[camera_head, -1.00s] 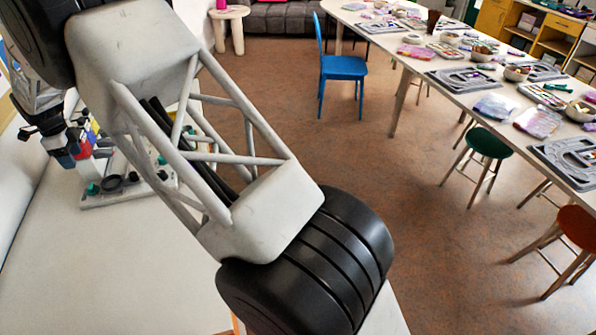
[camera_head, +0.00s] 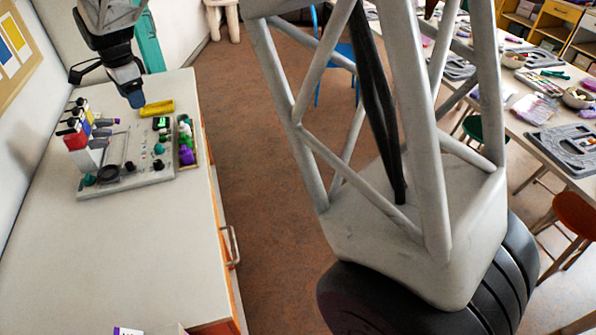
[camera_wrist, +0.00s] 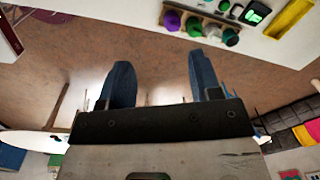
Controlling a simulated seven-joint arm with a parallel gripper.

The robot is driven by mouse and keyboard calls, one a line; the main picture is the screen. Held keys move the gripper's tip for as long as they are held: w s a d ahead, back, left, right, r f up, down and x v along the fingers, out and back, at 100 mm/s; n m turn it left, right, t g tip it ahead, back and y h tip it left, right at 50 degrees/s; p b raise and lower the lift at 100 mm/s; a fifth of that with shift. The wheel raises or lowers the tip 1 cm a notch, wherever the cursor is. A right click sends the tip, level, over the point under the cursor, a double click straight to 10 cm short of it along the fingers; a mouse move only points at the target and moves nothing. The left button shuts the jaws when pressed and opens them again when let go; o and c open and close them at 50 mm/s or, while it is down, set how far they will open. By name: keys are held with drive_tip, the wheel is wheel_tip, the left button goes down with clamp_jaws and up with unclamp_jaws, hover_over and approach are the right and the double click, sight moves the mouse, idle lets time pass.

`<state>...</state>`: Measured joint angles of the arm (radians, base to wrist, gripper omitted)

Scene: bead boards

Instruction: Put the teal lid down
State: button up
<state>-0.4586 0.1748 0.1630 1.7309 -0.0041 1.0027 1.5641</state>
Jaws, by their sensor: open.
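Small teal round pieces show on the grey board (camera_head: 140,178) in the head view, one at its near left corner (camera_head: 89,180) and one near its middle (camera_head: 159,148). I cannot tell which is the teal lid. My gripper (camera_head: 134,97) hangs over the table's far end, beyond the board, apart from these pieces. In the wrist view its blue fingers (camera_wrist: 162,82) are spread with nothing between them. That view also shows a teal-green cap (camera_wrist: 195,26) beside a purple one in the tray.
Bottles with black tops (camera_head: 76,125) stand at the board's left. A narrow tray (camera_head: 196,158) of green and purple pieces lies at its right. A yellow block (camera_head: 157,108) lies behind. The near part of the white table (camera_head: 120,250) is mostly clear.

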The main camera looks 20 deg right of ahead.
drive_tip(key=s+d+r+n, duration=0.3)
drive_tip(key=s+d, duration=0.6)
drive_tip(key=d, duration=0.2)
drive_tip(key=s+d+r+n, duration=0.35)
drive_tip(key=s+d, duration=0.45)
drive_tip(key=d, duration=0.3)
drive_tip(key=s+d+f+n, duration=0.1)
drive_tip(key=s+d, duration=0.3)
drive_tip(key=s, duration=0.4)
drive_tip(key=s+d+f+n+t, duration=0.1)
drive_tip(key=s+d+f+n, duration=0.1)
drive_tip(key=s+d, duration=0.3)
drive_tip(key=s+d+f+n, duration=0.2)
drive_tip(key=s+d+n, duration=0.1)
drive_tip(key=s, duration=0.9)
drive_tip(key=shift+s+d+f+t+h, duration=0.15)
drive_tip(key=shift+d+t+h, duration=0.2)
drive_tip(key=shift+d, duration=0.55)
